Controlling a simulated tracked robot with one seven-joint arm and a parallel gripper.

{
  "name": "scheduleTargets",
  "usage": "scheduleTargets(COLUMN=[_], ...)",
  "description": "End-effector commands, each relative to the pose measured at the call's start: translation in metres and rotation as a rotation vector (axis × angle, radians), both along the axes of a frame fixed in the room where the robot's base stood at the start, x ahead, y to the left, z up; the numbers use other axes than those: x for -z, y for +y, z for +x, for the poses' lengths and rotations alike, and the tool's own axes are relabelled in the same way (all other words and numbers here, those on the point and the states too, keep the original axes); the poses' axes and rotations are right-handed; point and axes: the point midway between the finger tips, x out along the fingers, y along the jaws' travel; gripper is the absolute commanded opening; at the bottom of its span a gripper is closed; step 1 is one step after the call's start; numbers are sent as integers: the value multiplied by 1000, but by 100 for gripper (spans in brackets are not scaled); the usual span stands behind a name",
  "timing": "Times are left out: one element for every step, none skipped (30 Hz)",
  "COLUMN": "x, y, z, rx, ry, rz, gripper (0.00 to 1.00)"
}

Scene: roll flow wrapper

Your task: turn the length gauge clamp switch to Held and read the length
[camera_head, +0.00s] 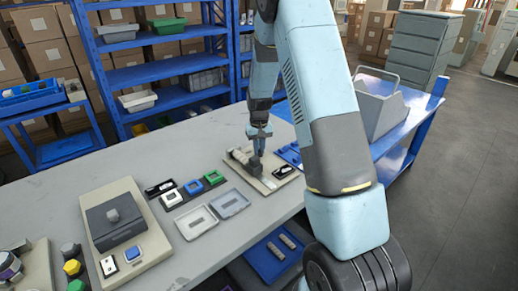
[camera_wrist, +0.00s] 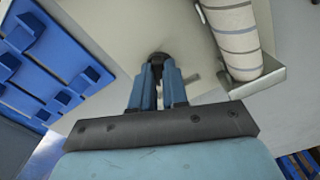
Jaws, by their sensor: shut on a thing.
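The length gauge is a beige base plate (camera_head: 262,183) on the table in the head view, with a pale roll lying in a grey holder. My gripper (camera_head: 257,152) points down over this plate. In the wrist view my gripper's two blue fingers (camera_wrist: 159,75) are closed around a small dark knob (camera_wrist: 157,57), which appears to be the clamp switch. The pale roll with dark bands (camera_wrist: 234,38) lies in a metal cradle (camera_wrist: 262,80) to the right of the fingers. A small dark-framed part (camera_head: 284,172) on the plate may be the readout; no figures are legible. The switch marking is hidden.
Left of the gauge lie two shallow trays (camera_head: 195,222) and several small coloured frames (camera_head: 193,187). A beige device with a grey top (camera_head: 115,218) stands further left. Blue shelving (camera_head: 160,50) stands behind the table.

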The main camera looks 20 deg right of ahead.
Motion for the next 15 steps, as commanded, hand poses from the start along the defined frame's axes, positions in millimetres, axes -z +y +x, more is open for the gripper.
scheduleTargets(x=[-1, -1, -1, -1, -1, -1, -1, -1, -1, -1, -1, -1, -1, -1, -1], y=[0, 0, 0, 0, 0, 0, 0, 0, 0, 0, 0, 0, 0, 0, 0], z=[1, 1, 1, 1, 1, 1, 1, 1, 1, 1, 1, 1, 1, 1, 1], rx=[24, 36, 54, 64, 73, 85, 92, 97, 104, 108, 111, 115, 117, 119, 120], ry=[-3, -3, -3, -3, -4, -4, -4, -4, -4, -4, -4, -4, -4, -4, -4], rz=[0, 0, 0, 0, 0, 0, 0, 0, 0, 0, 0, 0, 0, 0, 0], gripper=[0, 0, 0, 0, 0, 0, 0, 0, 0, 0, 0, 0, 0, 0, 0])
